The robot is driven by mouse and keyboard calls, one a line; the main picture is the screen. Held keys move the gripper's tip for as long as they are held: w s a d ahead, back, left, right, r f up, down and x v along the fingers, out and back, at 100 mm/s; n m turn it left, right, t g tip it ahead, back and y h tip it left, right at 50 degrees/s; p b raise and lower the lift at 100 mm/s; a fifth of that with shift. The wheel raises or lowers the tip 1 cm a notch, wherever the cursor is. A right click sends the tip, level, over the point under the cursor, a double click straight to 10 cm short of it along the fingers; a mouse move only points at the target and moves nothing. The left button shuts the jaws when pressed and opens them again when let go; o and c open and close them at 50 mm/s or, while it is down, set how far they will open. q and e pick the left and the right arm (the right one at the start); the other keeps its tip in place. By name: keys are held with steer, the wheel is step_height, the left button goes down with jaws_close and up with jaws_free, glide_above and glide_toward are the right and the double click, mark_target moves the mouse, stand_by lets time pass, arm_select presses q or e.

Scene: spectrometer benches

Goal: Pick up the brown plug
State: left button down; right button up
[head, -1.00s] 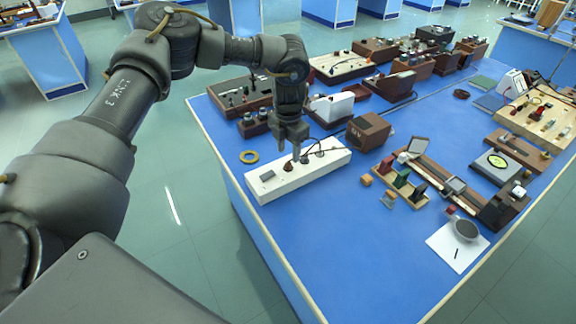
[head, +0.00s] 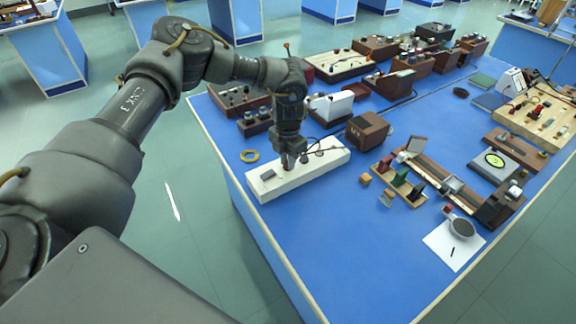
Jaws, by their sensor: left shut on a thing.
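The white power strip (head: 322,163) lies along the left edge of the blue bench, with dark plugs on it. My left gripper (head: 290,163) points down at the strip's middle, its fingertips low at the strip's top. It is shut on the brown plug, which its fingers almost wholly hide. I cannot tell whether the plug still sits in its socket. Dark plugs and a cord show just right of the fingers. My right gripper is out of view.
A brown box (head: 367,130) stands close right of the strip. The blue bench top (head: 330,240) in front is clear.

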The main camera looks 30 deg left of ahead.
arm_select(q)
steer(key=shift+r+b, duration=0.35)
steer(key=shift+r, duration=0.15)
steer(key=shift+s+r+b, duration=0.2)
steer(key=shift+r+b, duration=0.3)
steer(key=shift+r, duration=0.75)
arm_select(e)
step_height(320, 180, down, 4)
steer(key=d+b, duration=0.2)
steer(key=b, duration=0.1)
arm_select(q)
steer(key=s+a+r+p, duration=0.2)
steer(key=s+r+p, duration=0.2)
steer(key=s+r, duration=0.8)
steer(key=shift+s+r, duration=0.3)
steer(key=shift+s, duration=0.45)
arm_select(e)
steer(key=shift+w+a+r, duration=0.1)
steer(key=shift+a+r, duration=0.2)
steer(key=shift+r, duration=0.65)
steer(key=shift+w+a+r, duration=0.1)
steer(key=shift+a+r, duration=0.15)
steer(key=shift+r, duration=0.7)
arm_select(q)
steer(key=shift+a, duration=0.1)
